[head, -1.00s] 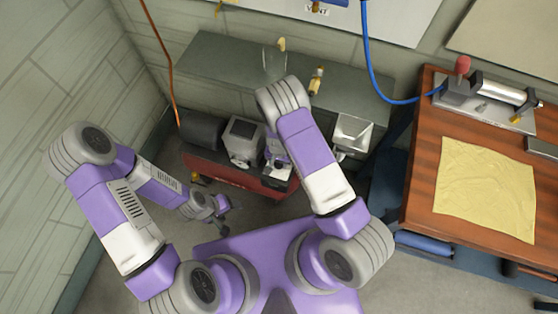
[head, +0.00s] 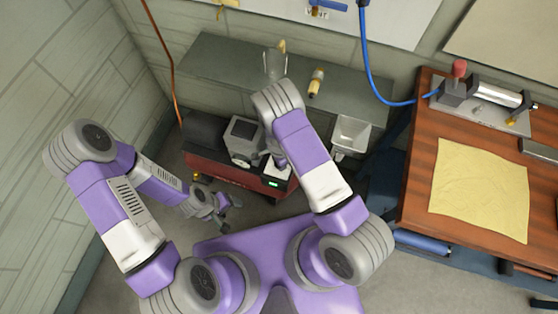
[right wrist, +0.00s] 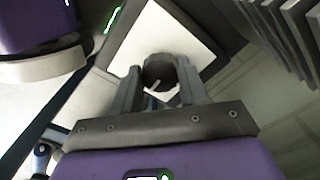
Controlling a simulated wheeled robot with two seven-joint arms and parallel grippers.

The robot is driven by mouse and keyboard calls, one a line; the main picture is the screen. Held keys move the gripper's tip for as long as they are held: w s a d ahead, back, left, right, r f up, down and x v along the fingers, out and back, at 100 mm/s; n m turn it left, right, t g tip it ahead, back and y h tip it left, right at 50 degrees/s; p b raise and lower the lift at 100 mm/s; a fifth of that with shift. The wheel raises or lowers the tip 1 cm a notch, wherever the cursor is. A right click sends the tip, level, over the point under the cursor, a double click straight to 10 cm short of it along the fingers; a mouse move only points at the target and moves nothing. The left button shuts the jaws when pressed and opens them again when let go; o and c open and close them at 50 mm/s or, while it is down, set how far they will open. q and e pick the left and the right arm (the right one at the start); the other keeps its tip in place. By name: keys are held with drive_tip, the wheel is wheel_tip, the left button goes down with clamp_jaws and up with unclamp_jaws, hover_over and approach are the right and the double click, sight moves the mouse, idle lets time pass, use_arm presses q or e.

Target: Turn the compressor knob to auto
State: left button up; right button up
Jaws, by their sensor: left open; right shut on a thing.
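The compressor (head: 225,165) is a red unit with a dark tank, low on the floor below the grey shelf. Its white knob panel (head: 271,172) is partly covered by my right arm in the head view. In the right wrist view, the dark round knob (right wrist: 158,70) with a light pointer mark stands on the white panel (right wrist: 200,40). My right gripper (right wrist: 160,86) is shut on the knob, one finger on each side. Any labels around the knob are not legible. My left gripper (head: 226,213) is open and empty, low in front of the compressor.
The grey shelf (head: 220,70) holds a clear container and a small yellow-and-black item. A wooden bench (head: 415,200) with a yellow cloth (head: 480,190) stands at the right. A pale open bin (head: 351,132) is right of my right arm.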

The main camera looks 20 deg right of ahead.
drive_tip(key=shift+m, duration=0.4)
drive_tip(key=o, duration=1.1)
drive_tip(key=shift+c, duration=0.2)
drive_tip(key=shift+r, duration=0.1)
wheel_tip(320, 180, up, 7)
drive_tip(key=p, duration=0.3)
drive_tip(key=shift+r, duration=0.2)
